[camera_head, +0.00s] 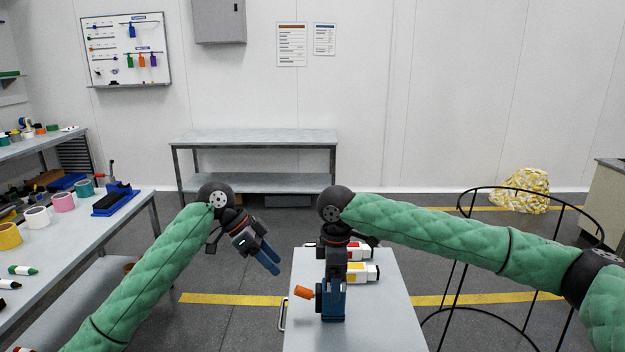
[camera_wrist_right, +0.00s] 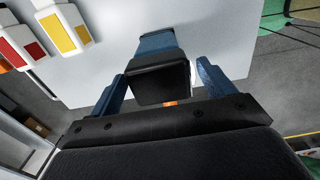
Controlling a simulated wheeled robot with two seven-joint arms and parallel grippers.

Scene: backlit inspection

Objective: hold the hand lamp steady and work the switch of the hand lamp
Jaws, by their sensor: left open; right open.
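The hand lamp (camera_head: 334,312) is blue with a black part and stands on the small grey table. An orange piece (camera_head: 304,292) sticks out from its left side; I cannot tell whether this is its switch. In the right wrist view the lamp's blue part (camera_wrist_right: 157,42) and black part (camera_wrist_right: 160,84) lie between my right fingers, with gaps at both sides. My right gripper (camera_head: 333,284) points down over the lamp, open, its fingers partly merging with it in the head view. My left gripper (camera_head: 268,262) is open and empty, in the air left of the lamp.
A wire-frame ring (camera_head: 470,190) stands at right. A workbench with tape rolls (camera_head: 64,201) is at left.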

